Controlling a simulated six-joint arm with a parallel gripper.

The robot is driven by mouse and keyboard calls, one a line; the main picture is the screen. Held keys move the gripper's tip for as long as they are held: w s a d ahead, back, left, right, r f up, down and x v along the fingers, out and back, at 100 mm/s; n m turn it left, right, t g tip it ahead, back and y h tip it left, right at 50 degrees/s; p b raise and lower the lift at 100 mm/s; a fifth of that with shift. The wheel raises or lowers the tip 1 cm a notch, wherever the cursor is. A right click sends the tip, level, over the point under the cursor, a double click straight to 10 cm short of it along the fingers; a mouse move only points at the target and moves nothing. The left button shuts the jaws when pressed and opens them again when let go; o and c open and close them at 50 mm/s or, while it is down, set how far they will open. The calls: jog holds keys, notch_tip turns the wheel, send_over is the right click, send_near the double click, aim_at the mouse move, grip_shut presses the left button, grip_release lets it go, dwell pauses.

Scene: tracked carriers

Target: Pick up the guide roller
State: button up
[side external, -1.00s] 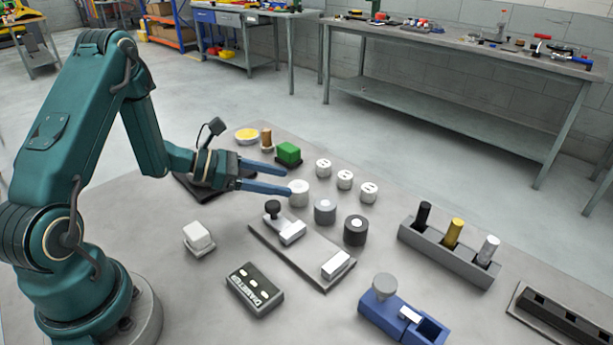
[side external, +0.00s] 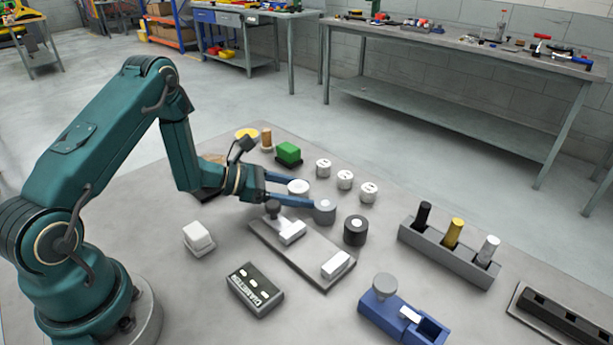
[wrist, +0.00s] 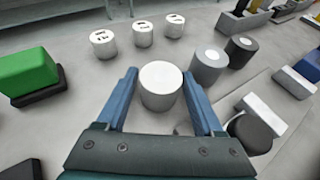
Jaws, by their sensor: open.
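Three similar roller-like cylinders stand upright on the table: a white cylinder (side external: 298,187), a grey cylinder (side external: 325,211) and a dark cylinder (side external: 355,231). No label shows which is the guide roller. My gripper (side external: 308,191) is open, low over the table, with a blue finger on each side of the white cylinder. In the wrist view the white cylinder (wrist: 161,84) stands between the fingertips of my gripper (wrist: 160,76), with a narrow gap on the left. I cannot tell whether the right finger touches it. The grey cylinder (wrist: 209,65) is just beyond the right finger.
A plate with a dark knob (side external: 273,209) and white blocks lies close in front of the gripper. Several marked white weights (side external: 345,179) stand behind. A green block (side external: 288,152) is at the back left. A grey rack (side external: 445,252) with three upright pins is at right.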

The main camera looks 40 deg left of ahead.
grip_shut()
jog(key=shift+r, duration=0.2)
